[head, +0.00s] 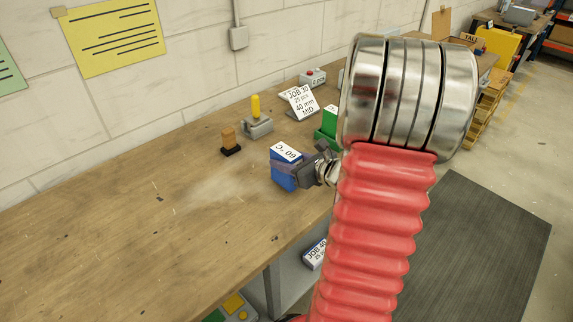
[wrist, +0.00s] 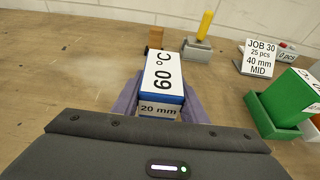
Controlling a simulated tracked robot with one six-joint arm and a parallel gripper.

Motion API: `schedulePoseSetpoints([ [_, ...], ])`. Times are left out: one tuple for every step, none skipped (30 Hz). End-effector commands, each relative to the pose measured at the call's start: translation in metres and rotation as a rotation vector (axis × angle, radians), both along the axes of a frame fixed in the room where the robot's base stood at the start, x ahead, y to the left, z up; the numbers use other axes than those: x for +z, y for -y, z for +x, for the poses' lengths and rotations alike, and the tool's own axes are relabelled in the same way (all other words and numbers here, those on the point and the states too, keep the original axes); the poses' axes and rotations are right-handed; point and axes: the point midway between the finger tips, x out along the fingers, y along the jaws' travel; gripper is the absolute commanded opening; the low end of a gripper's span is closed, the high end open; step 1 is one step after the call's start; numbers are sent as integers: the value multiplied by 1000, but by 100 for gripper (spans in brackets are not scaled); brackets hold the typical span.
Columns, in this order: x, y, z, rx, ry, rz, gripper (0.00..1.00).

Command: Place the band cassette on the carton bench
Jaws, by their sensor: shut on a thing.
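The band cassette is a blue box with a white top (head: 286,153) marked "60 °C". It also shows in the wrist view (wrist: 162,75), where its near face reads "20 mm". My gripper (head: 298,172) is shut on it; in the wrist view a purple-grey finger lies on each side of the box. The cassette is upright over the wooden bench (head: 130,230); I cannot tell whether it touches the top. Another bench with an open brown carton (head: 441,24) stands far back at the upper right, partly behind my arm.
A wooden-handled stamp (head: 230,141), a grey block with a yellow handle (head: 257,123), a "JOB 30, 40 mm, MID" sign (head: 300,103) and a green box (wrist: 290,103) stand near the cassette. A "JOB 40" box (head: 315,253) lies on a lower shelf. The bench's left part is mostly clear.

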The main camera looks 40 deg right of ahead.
Motion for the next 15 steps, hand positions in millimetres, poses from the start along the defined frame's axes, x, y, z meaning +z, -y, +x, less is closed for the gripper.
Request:
schedulePoseSetpoints([
  [-7,0,0,1,0,4,6],
  [-10,0,0,1,0,3,6],
  [-13,0,0,0,1,2,6],
  [-15,0,0,0,1,2,6],
  [-17,0,0,1,2,1,6],
  [-18,0,0,1,2,0,6],
  [-18,0,0,1,2,-1,6],
  [-19,0,1,2,2,-1,6],
  [-18,0,1,2,3,-1,6],
  [-18,0,1,2,3,-1,6],
  [-18,0,1,2,2,-1,6],
  [-18,0,1,2,2,-1,6],
  [-18,0,1,2,2,-1,6],
  [-18,0,1,2,2,-1,6],
  [-19,0,1,2,2,-1,6],
])
